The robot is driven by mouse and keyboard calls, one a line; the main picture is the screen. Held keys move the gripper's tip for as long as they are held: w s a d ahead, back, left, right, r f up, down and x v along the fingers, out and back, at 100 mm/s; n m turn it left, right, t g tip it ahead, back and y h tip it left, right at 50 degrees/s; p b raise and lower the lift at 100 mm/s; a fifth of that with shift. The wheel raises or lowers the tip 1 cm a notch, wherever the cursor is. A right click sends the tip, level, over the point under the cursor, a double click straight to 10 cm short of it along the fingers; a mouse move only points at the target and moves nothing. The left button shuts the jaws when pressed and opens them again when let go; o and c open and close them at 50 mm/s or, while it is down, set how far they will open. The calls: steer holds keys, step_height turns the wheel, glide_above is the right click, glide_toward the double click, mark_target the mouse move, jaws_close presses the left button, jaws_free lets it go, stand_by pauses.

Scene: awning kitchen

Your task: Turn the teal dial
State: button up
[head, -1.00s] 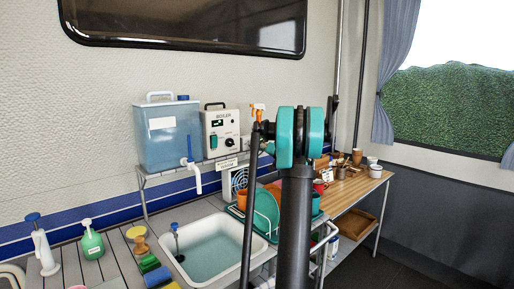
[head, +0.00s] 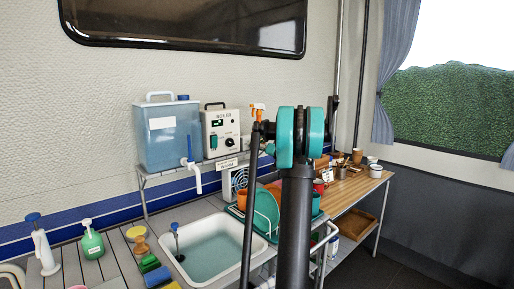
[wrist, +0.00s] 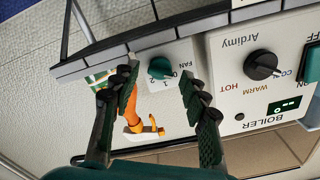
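The teal dial (wrist: 160,68) is a small round knob on a white panel marked FAN, with numbers beside it, in the wrist view. My gripper (wrist: 158,80) is open and empty, one finger on each side of the dial in the picture. A gap shows between each finger and the dial; I cannot tell how far the tips are from the panel. The dial's exact setting is too small to read. In the head view I cannot make out the dial, and my arm hides the gripper.
The boiler (head: 215,125), with a black knob (wrist: 261,65), stands beside the fan panel. A water tank (head: 168,137) is left of the boiler. Below are a sink (head: 208,249) and a plate (head: 266,210).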

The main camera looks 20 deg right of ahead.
steer(key=v, duration=1.2)
stand_by(0.4)
steer(key=shift+s, duration=0.1)
